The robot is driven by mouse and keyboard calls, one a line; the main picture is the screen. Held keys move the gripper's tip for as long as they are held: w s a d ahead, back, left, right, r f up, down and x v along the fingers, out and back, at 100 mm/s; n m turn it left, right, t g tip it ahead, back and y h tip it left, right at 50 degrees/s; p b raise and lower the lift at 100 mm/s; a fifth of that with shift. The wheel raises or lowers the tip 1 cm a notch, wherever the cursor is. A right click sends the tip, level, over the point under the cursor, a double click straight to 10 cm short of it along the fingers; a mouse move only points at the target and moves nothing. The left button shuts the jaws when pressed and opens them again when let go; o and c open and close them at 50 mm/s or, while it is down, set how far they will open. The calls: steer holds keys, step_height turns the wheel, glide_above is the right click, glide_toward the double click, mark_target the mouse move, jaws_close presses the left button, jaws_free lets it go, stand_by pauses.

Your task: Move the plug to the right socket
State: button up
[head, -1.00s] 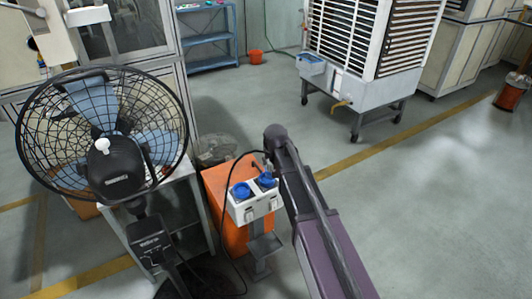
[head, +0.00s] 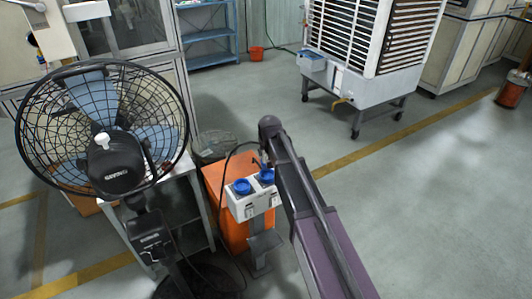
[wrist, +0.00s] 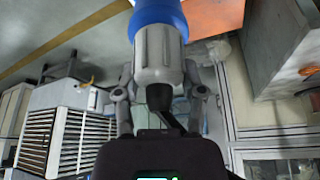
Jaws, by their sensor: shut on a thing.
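The plug (wrist: 160,52) has a grey body and a blue front end. In the wrist view it lies between the two fingers of my gripper (wrist: 160,78), which is shut on it. Its black cable end points back toward the wrist. In the head view the socket box (head: 250,207) is white with two blue sockets. The left socket (head: 242,187) is in clear view. The right socket (head: 266,177) is partly covered by my arm. My gripper and the plug are small and mostly hidden there, close above the right socket. I cannot tell whether the plug touches it.
A black pedestal fan (head: 105,130) stands at the left. An orange box (head: 213,180) is behind the socket box, and a black cable (head: 212,240) hangs beside it. A white cooler (head: 375,95) on wheels stands at the back.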

steer(key=shift+f+b, duration=2.15)
steer(key=shift+f, duration=0.25)
steer(key=shift+w, duration=0.15)
steer(key=shift+f+b, duration=0.6)
steer(key=o, duration=0.9)
steer(key=shift+r, duration=0.15)
steer(key=shift+p+v, duration=5.15)
steer(key=shift+v, duration=0.25)
steer(key=shift+d, duration=0.1)
